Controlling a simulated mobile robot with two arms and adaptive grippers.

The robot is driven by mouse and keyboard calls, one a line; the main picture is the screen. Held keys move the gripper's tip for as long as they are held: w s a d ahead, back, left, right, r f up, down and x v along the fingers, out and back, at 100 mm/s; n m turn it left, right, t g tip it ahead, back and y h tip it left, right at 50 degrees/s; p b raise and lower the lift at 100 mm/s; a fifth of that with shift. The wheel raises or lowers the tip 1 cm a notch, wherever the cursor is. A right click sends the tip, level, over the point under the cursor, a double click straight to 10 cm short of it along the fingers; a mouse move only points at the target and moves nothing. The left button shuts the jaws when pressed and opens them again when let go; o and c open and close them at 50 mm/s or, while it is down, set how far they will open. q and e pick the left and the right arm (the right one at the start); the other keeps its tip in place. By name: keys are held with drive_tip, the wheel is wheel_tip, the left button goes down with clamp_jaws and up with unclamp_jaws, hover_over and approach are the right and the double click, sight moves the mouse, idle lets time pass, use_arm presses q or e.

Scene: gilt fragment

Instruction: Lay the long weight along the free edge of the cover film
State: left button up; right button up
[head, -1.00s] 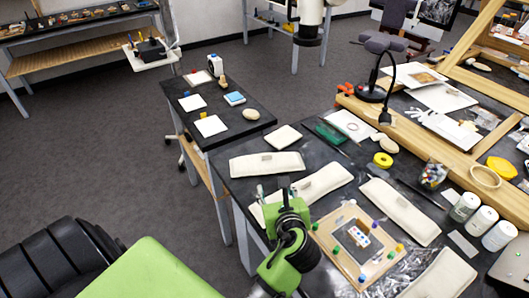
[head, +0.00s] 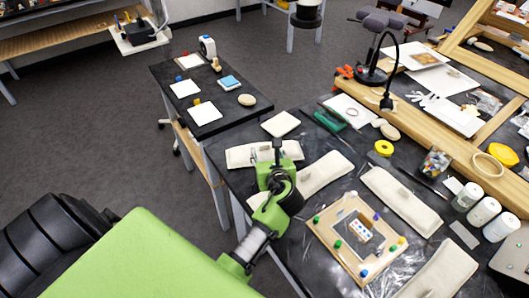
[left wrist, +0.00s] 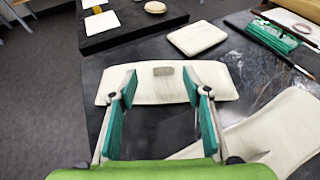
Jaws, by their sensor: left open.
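Several long cream weights with small grey tabs lie on the dark table. The far-left weight (head: 240,156) lies crosswise near the table's left corner; in the left wrist view this weight (left wrist: 150,88) is straight ahead. My left gripper (head: 276,148) is over its right part in the head view. In the left wrist view the green-padded fingers (left wrist: 162,90) are spread, with the tab between and beyond them and nothing held. Clear, wrinkled cover film (head: 299,262) shows as glossy creases around the wooden board (head: 323,244) with the fragment. My right gripper is not in view.
Other weights lie at the middle (head: 326,172), right (head: 400,200) and front right (head: 440,272). A white pad (head: 281,124), yellow tape roll (head: 384,148) and white jars (head: 484,212) stand around. A lower side table (head: 205,130) is at left.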

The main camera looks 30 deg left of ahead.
sight(265, 153)
use_arm(q)
drive_tip(key=x, duration=0.4)
drive_tip(key=shift+w+f, duration=0.15)
drive_tip(key=shift+w, duration=0.25)
drive_tip(key=shift+s, duration=0.1)
drive_tip(key=shift+c, duration=1.4)
clamp_jaws()
